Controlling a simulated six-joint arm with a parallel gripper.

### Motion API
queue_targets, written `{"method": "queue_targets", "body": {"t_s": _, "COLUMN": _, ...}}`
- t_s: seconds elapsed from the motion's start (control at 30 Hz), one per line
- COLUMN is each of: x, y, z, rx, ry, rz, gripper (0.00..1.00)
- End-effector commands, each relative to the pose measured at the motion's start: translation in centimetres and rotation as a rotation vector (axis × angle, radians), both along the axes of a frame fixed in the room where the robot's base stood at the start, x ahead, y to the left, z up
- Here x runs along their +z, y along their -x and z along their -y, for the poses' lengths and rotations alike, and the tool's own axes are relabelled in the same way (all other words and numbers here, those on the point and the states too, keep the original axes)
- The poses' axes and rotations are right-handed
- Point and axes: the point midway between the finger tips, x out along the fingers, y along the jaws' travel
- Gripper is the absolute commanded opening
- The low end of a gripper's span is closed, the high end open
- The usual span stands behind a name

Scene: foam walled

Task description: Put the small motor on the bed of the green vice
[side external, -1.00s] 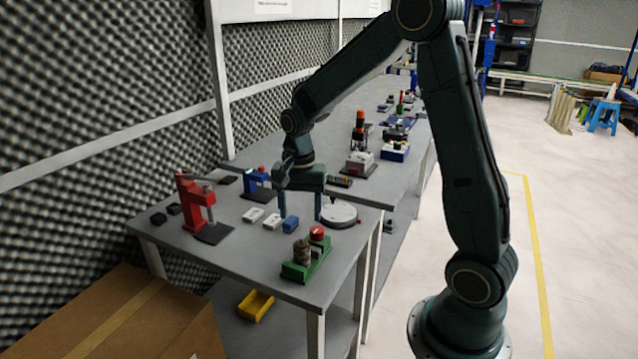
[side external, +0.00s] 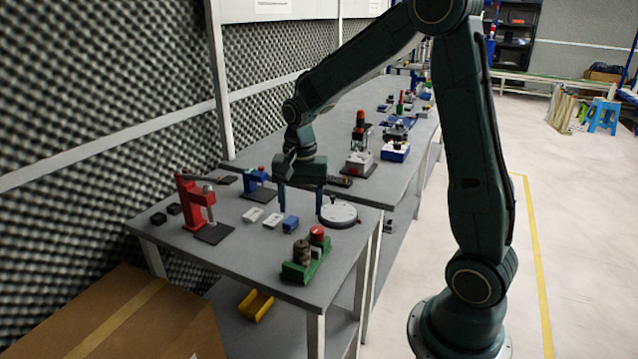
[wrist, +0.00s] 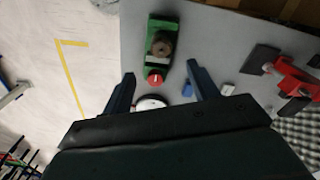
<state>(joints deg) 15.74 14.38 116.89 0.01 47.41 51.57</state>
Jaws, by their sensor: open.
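The green vice (side external: 292,273) stands near the front edge of the near table; it also shows in the wrist view (wrist: 153,28). A brown, ridged upright cylinder (side external: 302,253), which looks like the small motor, stands on the vice's green body, beside a red-topped round part (side external: 317,234). In the wrist view the brown cylinder (wrist: 162,46) appears round from above, with the red top (wrist: 155,78) close by. My gripper (side external: 301,212) is open and empty, above the table and behind the vice. Its fingers (wrist: 161,70) are spread apart in the wrist view. The cylinder's underside is hidden.
A round grey-white dial plate (side external: 339,213) lies right of my gripper. A red press (side external: 192,203) stands left and a blue device (side external: 258,182) behind.

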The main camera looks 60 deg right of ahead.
Motion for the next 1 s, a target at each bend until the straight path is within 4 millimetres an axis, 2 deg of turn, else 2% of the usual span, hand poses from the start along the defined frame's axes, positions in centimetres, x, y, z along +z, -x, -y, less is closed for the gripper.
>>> {"method": "queue_targets", "body": {"t_s": 0.27, "x": 4.6, "y": 2.7, "z": -2.6, "rx": 0.216, "ry": 0.034, "rz": 0.088, "gripper": 0.6}}
{"method": "queue_targets", "body": {"t_s": 0.5, "x": 8.2, "y": 6.2, "z": -5.2, "rx": 0.45, "ry": 0.08, "rz": 0.172, "gripper": 0.6}}
{"method": "queue_targets", "body": {"t_s": 0.8, "x": 11.1, "y": 11.2, "z": -7.8, "rx": 0.739, "ry": 0.154, "rz": 0.275, "gripper": 0.6}}
{"method": "queue_targets", "body": {"t_s": 1.0, "x": 12.0, "y": 14.7, "z": -9.1, "rx": 0.926, "ry": 0.213, "rz": 0.339, "gripper": 0.6}}
